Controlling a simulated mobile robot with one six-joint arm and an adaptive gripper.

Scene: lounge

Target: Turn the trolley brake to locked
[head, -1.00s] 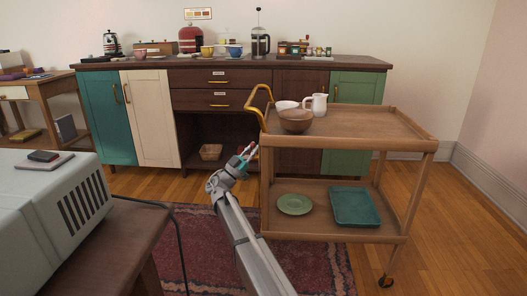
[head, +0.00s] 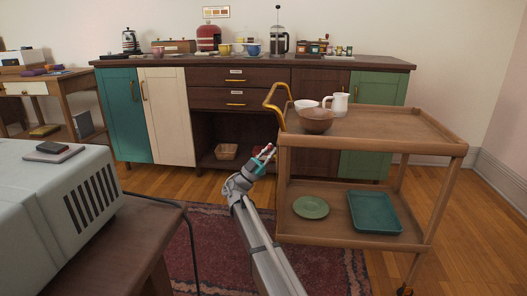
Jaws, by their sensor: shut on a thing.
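The wooden trolley (head: 455,147) stands right of centre on the floor, with a gold push handle (head: 270,97) at its left end. My gripper (head: 268,152) is at the trolley's left end, just below the top shelf and beside the left post. It is shut on a small reddish part there, which I take to be the trolley brake. The part is mostly hidden by the fingers, and its locked or unlocked position is too small to tell. One caster (head: 404,291) shows at the lower right.
A brown bowl (head: 316,121), a white bowl (head: 305,104) and a white jug (head: 338,105) stand on the top shelf. A green plate (head: 311,207) and teal tray (head: 374,212) are below. A sideboard (head: 240,128) stands behind. A grey appliance (head: 40,215) is near left.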

